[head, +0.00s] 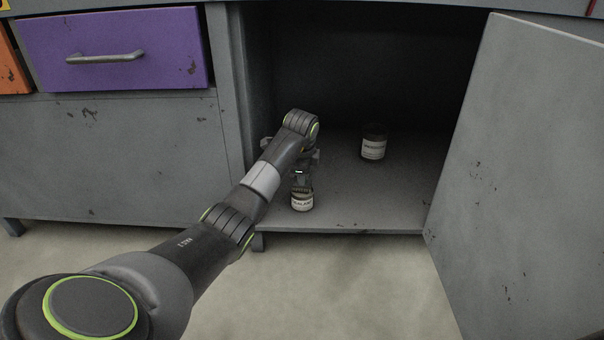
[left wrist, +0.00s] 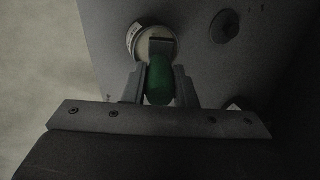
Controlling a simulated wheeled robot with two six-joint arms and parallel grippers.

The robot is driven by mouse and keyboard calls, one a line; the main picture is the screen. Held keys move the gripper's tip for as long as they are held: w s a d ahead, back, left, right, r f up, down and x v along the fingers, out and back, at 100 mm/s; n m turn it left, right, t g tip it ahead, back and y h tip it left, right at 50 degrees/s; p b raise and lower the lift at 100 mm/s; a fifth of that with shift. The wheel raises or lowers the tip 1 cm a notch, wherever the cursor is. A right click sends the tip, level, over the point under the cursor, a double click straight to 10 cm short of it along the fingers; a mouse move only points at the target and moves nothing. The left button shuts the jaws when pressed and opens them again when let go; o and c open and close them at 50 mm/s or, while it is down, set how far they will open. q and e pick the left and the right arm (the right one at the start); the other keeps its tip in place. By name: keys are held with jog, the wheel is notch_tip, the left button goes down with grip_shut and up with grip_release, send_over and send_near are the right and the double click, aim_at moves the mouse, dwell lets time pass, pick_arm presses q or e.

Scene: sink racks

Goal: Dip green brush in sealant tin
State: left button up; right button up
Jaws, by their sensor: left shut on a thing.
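My left gripper (head: 301,180) is inside the open cabinet, directly above the near tin (head: 302,204), a small tin with a white label whose lettering is only partly readable. In the left wrist view the fingers (left wrist: 160,92) are shut on the green brush (left wrist: 159,80), held by its handle. The brush's far end lies over the mouth of that tin (left wrist: 139,35); I cannot tell how deep the bristles sit. The brush is hidden or too small to make out in the head view. My right gripper is not in view.
A second dark tin with a white label (head: 373,149) stands farther back on the cabinet floor (head: 345,205); a dark round thing (left wrist: 224,27) shows in the left wrist view. The open door (head: 525,170) bounds the right side. A purple drawer (head: 112,48) is at upper left.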

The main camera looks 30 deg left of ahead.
pick_arm(q)
jog(key=shift+f+b, duration=0.55)
dwell(1.5)
jog(key=shift+r, duration=0.15)
notch_tip(320, 180, up, 5)
jog(key=p, duration=0.5)
jog(key=shift+r+p, duration=0.15)
jog(key=shift+p, duration=0.15)
jog(key=shift+r+p, duration=0.8)
jog(key=shift+f, duration=0.1)
